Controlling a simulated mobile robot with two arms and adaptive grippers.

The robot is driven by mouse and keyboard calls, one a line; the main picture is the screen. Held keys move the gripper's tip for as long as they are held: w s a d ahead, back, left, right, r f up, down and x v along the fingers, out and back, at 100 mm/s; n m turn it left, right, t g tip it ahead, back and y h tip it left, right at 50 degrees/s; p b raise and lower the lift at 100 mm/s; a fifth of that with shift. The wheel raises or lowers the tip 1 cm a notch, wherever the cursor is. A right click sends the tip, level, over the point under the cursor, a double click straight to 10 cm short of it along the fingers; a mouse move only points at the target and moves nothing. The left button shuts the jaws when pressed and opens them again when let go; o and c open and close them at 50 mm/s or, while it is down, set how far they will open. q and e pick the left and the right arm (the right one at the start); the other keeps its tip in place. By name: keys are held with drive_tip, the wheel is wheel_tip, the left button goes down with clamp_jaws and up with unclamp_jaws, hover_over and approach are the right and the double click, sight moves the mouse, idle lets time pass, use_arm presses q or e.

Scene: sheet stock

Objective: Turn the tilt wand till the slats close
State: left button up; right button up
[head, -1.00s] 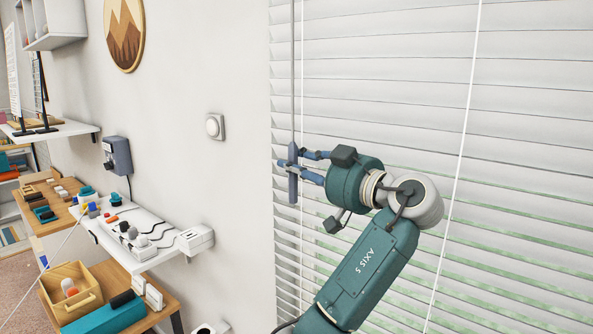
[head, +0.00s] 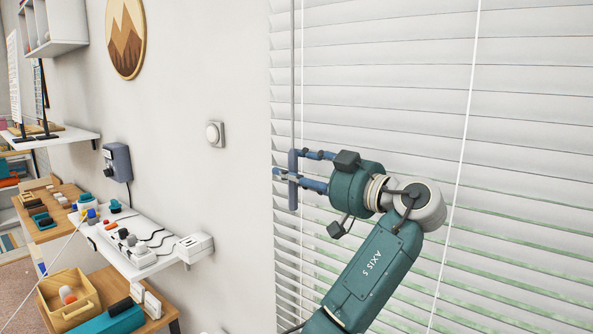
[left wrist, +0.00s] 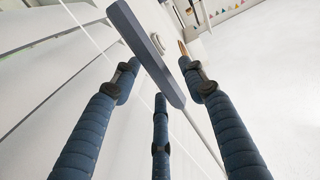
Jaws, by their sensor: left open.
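The tilt wand is a thin grey rod with a thicker blue-grey handle (head: 293,200), hanging upright at the left edge of the white blind (head: 530,120). My left gripper (head: 291,168) is open at the handle, its fingers reaching around it. In the left wrist view the handle (left wrist: 145,50) runs slantwise between the three spread blue fingers (left wrist: 162,85); whether any finger touches it I cannot tell. The upper slats look nearly flat and overlapping; green shows through gaps between the lower slats. My right gripper is not in view.
A white cord (head: 461,150) hangs in front of the blind, right of my wrist. A white shelf with a power strip (head: 140,250) and a wooden bin (head: 66,302) stand lower left.

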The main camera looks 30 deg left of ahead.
use_arm(q)
drive_tip(key=shift+d, duration=0.1)
drive_tip(key=s+d, duration=0.2)
drive_tip(key=d, duration=0.9)
drive_tip(key=shift+s+d, duration=0.2)
drive_tip(key=shift+d, duration=0.1)
